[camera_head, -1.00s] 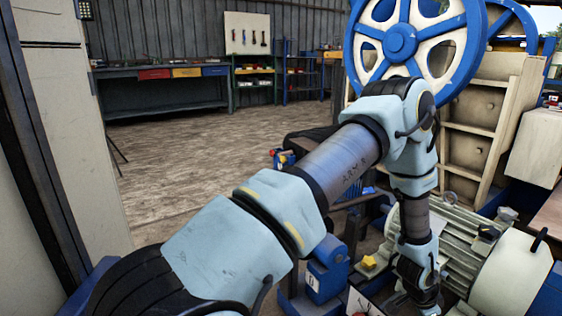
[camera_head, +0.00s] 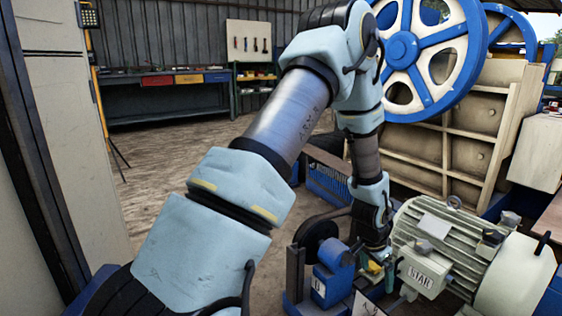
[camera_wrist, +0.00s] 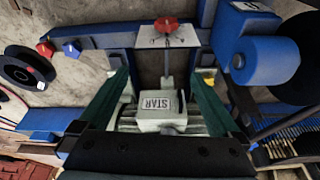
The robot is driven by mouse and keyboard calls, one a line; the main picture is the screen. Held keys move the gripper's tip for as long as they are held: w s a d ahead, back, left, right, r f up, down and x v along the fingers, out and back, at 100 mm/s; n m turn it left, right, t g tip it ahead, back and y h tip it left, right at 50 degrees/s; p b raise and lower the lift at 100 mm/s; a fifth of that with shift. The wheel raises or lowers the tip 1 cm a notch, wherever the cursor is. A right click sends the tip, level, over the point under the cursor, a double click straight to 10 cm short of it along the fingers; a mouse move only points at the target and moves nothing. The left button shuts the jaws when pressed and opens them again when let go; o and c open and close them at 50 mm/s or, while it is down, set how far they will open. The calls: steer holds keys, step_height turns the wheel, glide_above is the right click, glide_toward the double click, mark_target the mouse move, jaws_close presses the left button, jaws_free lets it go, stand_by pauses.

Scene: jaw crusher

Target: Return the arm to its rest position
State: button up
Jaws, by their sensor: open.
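My arm (camera_head: 290,120) stretches up and forward across the head view, with its elbow high and its forearm hanging down. My gripper (camera_wrist: 160,75) hangs over the motor area; its two green fingers are apart in the wrist view with nothing held between them. Past them, a pale box with a STAR label (camera_wrist: 162,112) shows lower down. In the head view the STAR box (camera_head: 424,272) is on the side of the ribbed motor (camera_head: 445,235), right of my wrist. The fingers are partly hidden in the head view.
A red knob (camera_wrist: 166,24) sits on a pale plate beyond the fingers. A blue block (camera_head: 333,272) and black wheel (camera_head: 316,232) stand left of my wrist. The blue flywheel (camera_head: 421,52) rises behind my arm. Open floor (camera_head: 180,165) lies left, before a workbench (camera_head: 165,95).

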steer(key=w+a+r+n+y, duration=0.1)
steer(key=a+r+n, duration=0.2)
steer(key=a+r, duration=0.5)
steer(key=w+a+r+n+y, duration=0.1)
steer(key=a+r+n, duration=0.25)
steer(key=a, duration=0.75)
steer(key=s+a+r+n+p, duration=0.1)
steer(key=s+a+r+n, duration=0.65)
steer(key=a, duration=0.55)
step_height(320, 180, up, 34)
steer(key=s+m+p, duration=0.1)
steer(key=m+p, duration=0.1)
steer(key=p, duration=3.1)
steer(key=shift+y, duration=0.3)
steer(key=shift+f, duration=0.15)
